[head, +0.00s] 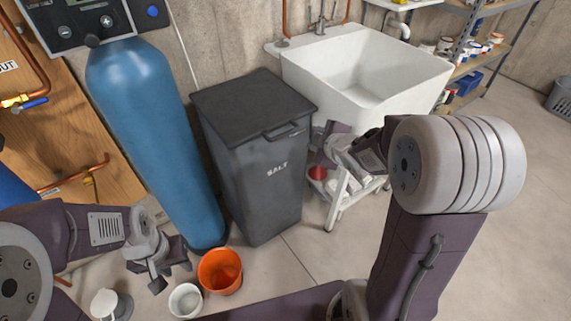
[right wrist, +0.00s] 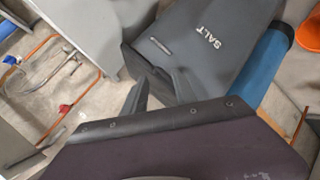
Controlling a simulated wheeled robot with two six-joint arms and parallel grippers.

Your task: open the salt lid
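The dark grey salt bin (head: 262,185), marked SALT, stands upright against the wall. Its black lid (head: 245,97) lies flat and closed, with a handle (head: 287,132) on the front edge. The bin's front with the SALT marking (right wrist: 208,38) also shows in the right wrist view. My right gripper (head: 318,143) is just right of the bin near lid height, its fingers apart and empty. In the right wrist view its fingers (right wrist: 158,85) point toward the bin; contact is unclear. My left gripper (head: 172,278) is low at left, open and empty, away from the bin.
A blue tank (head: 150,130) stands close left of the bin. An orange bucket (head: 221,273) and a white pot (head: 186,301) are in front.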

